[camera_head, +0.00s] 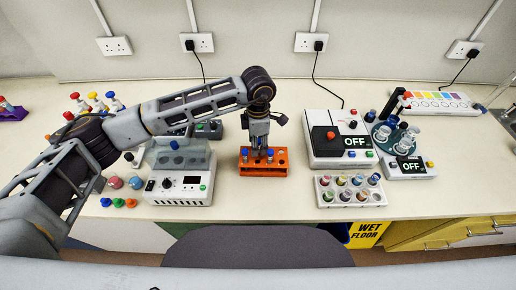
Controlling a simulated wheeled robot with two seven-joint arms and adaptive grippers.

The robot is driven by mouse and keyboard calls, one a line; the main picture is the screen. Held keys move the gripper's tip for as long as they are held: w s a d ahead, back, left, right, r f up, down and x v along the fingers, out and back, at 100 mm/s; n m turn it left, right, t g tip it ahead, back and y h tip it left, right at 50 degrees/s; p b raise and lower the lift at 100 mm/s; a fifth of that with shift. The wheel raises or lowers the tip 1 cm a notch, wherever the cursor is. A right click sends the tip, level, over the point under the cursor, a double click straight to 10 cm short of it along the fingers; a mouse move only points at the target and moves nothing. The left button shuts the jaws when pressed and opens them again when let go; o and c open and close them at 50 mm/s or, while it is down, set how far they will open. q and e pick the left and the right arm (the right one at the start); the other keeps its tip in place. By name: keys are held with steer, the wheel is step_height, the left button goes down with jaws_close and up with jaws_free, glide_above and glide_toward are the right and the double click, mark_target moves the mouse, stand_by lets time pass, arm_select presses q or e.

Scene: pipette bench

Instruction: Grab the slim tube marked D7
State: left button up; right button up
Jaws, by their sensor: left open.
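An orange rack (263,172) stands on the bench in the middle, with a few slim blue-capped tubes (245,153) in it. No D7 mark can be read at this size, so I cannot tell which tube carries it. My left gripper (260,152) points down over the rack, open, with its fingertips among or just above the tubes. The gripper hides part of the rack and the tubes behind it. I cannot tell whether a tube stands between the fingers. My right gripper is not in view.
A white device with a display (180,188) stands left of the rack. A red-knobbed device reading OFF (340,150) and a white rack of coloured-capped tubes (349,198) stand to the right. Small coloured caps (118,202) lie at the front left. The bench in front of the orange rack is clear.

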arm_select(q)
steer(key=c, duration=0.9)
steer(key=shift+c, duration=0.2)
steer(key=shift+r, duration=0.15)
steer(key=shift+r+b, duration=1.1)
steer(key=shift+r, duration=3.8)
